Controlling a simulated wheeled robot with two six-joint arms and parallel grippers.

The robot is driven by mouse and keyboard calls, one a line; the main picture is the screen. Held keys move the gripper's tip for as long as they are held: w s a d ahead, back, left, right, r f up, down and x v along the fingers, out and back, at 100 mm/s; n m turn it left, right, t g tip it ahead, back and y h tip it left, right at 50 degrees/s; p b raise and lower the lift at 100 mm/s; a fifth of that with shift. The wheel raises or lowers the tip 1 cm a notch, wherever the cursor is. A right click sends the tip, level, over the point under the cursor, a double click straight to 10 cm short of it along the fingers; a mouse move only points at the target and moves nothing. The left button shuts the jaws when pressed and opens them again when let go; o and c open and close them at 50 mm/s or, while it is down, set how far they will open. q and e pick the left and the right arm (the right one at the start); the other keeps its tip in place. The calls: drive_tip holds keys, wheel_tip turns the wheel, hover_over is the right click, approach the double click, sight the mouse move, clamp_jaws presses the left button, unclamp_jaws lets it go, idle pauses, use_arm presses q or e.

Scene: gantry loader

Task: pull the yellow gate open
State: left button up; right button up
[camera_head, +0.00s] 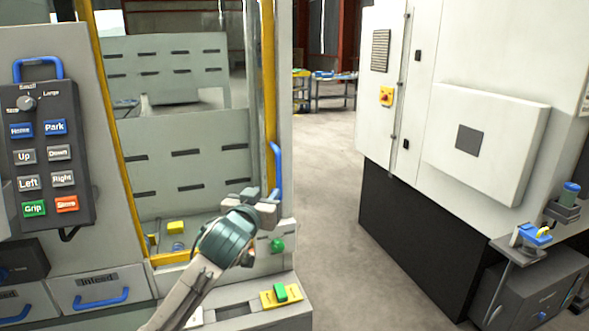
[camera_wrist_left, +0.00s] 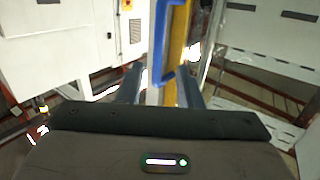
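The yellow gate is a yellow frame (camera_head: 268,60) standing across the front of the loader cell in the head view, and it looks closed. A blue handle (camera_head: 278,165) is mounted upright on its right post; it also shows in the left wrist view (camera_wrist_left: 158,45). My left gripper (camera_head: 268,194) is at the lower end of the handle. In the left wrist view its two fingers (camera_wrist_left: 161,90) are apart, with the handle ahead and roughly between them. I cannot tell whether either finger touches it. My right gripper is not in view.
A button panel (camera_head: 45,160) hangs at the left, above drawers with blue handles (camera_head: 101,299). A green switch on a yellow plate (camera_head: 281,295) sits on the ledge below my gripper. A white machine cabinet (camera_head: 440,120) stands at the right. The floor (camera_head: 335,200) between is clear.

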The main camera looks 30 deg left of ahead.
sight(277, 168)
use_arm(q)
drive_tip(key=shift+t, duration=0.3)
drive_tip(key=w+r+p, duration=0.1)
drive_tip(key=w, duration=0.2)
drive_tip(key=w+a+r+p, duration=0.1)
drive_tip(key=w, duration=0.2)
drive_tip(key=w+a+r+p, duration=0.1)
drive_tip(key=w, duration=0.2)
drive_tip(key=shift+w+a+p, duration=0.1)
drive_tip(key=shift+a+p, duration=0.05)
drive_tip(key=shift+p, duration=0.25)
drive_tip(key=shift+w+a, duration=0.2)
drive_tip(key=shift+w, duration=0.25)
drive_tip(key=c, duration=0.6)
drive_tip(key=shift+f, duration=0.1)
clamp_jaws()
